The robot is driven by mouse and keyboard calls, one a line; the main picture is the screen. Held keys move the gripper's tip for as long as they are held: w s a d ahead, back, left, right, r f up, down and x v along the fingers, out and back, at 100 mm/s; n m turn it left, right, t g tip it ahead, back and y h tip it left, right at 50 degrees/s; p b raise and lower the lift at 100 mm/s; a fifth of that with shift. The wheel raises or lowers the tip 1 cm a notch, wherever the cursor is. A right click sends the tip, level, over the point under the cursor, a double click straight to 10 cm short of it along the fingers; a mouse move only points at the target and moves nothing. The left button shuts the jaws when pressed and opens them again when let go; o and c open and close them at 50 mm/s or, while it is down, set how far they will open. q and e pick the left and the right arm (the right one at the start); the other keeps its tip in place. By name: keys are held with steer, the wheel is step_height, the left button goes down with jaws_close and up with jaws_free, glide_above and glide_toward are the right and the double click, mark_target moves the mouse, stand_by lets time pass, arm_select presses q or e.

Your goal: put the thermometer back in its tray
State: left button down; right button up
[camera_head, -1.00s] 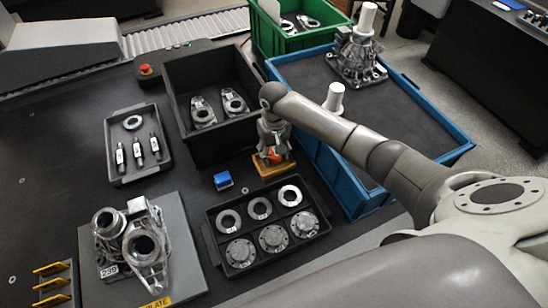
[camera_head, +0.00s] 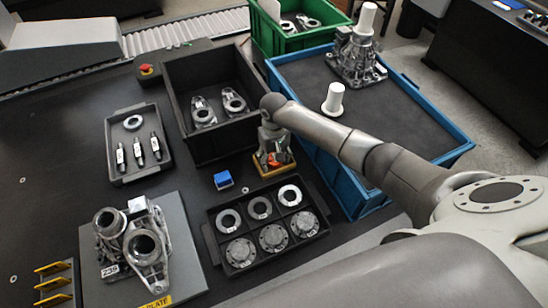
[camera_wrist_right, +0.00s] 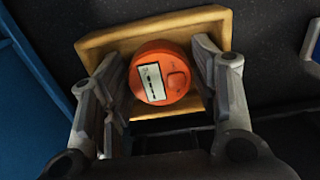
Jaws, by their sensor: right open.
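The thermometer is a round orange unit with a small white display (camera_wrist_right: 163,74). It sits at the small wooden tray (camera_wrist_right: 150,27), within the tray's outline in the right wrist view. My right gripper (camera_wrist_right: 158,80) is open, with one finger on each side of the thermometer. In the head view, the right gripper (camera_head: 273,157) points down over the tray (camera_head: 267,173), and part of the orange thermometer (camera_head: 283,158) shows between the fingers. Whether the thermometer rests fully on the tray floor is hard to tell. My left gripper is not in view.
A small blue block (camera_head: 222,180) lies left of the wooden tray. A dark tray of metal rings and flanges (camera_head: 207,236) is in front. A deep black bin (camera_head: 180,100) stands behind left, and a blue crate (camera_head: 345,190) stands close on the right.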

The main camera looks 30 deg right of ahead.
mark_target(274, 158)
step_height(274, 158, up, 12)
steer(key=shift+r, duration=0.15)
stand_by(0.3)
stand_by(0.4)
